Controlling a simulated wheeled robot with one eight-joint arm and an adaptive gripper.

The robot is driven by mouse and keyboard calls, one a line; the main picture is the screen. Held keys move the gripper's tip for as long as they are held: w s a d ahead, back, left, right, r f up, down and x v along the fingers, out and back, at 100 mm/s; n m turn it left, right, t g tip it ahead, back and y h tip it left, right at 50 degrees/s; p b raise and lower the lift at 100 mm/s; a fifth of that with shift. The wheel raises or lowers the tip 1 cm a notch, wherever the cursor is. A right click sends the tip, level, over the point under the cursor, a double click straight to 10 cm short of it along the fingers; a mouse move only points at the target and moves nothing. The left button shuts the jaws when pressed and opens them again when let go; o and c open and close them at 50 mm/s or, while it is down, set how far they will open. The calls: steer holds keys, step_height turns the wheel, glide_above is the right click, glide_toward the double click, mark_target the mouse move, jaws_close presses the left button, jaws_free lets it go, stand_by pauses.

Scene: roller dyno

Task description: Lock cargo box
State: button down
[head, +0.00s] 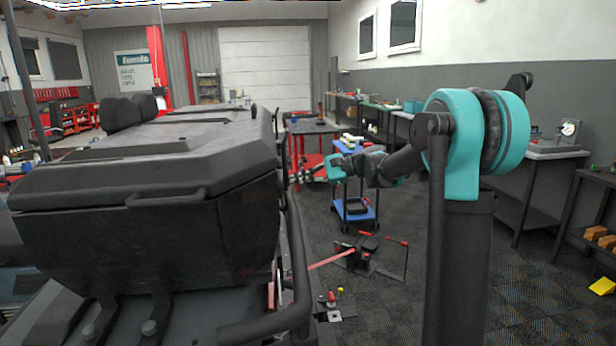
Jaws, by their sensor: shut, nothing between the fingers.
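The cargo box (190,235) is a large black box on the rear of a vehicle, filling the left of the head view. Its ridged lid (150,160) lies down over the body, with a black bar handle (166,198) on the near face. No lock or latch is clear from here. My gripper (297,177) is at the right side of the box, near the lid's edge. It is small and dark in this view; its fingers are shut and empty. Whether it touches the box cannot be told.
Black tube rails (298,270) run along the box's right side. A blue cart (352,185) stands behind my arm. Tools and a red-handled stand (368,250) lie on the dark floor. Workbenches (530,155) line the right wall. Floor right of the vehicle is partly open.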

steer(key=shift+s+d+r+m+g+h, duration=0.1)
steer(key=shift+s+r+m+g+h, duration=0.1)
steer(key=shift+s+r+m+g, duration=0.45)
steer(key=shift+s+d+r+m+g+h, duration=0.15)
steer(key=shift+s+r+m, duration=0.25)
steer(key=shift+m, duration=0.55)
steer(key=shift+r, duration=0.1)
steer(key=w+d, duration=0.3)
steer(key=d, duration=0.6)
steer(key=s+d+f+n+t+h, duration=0.1)
steer(key=s+d+f+n+h, duration=0.2)
steer(key=s+f, duration=0.55)
steer(key=s+d+f+n+t+h, duration=0.15)
steer(key=s+f+h, duration=0.25)
steer(key=s+f, duration=0.45)
steer(key=s+d+f+n+t+h, duration=0.1)
steer(key=s+d+f+n+h, duration=0.2)
steer(key=s+d+f, duration=0.3)
steer(key=s+d+f+n+t+h, duration=0.2)
steer(key=s+d+f+n+h, duration=0.2)
steer(key=s+f, duration=0.5)
steer(key=shift+d+f+n, duration=0.55)
steer(key=shift+d+f, duration=0.05)
steer(key=shift+d, duration=0.25)
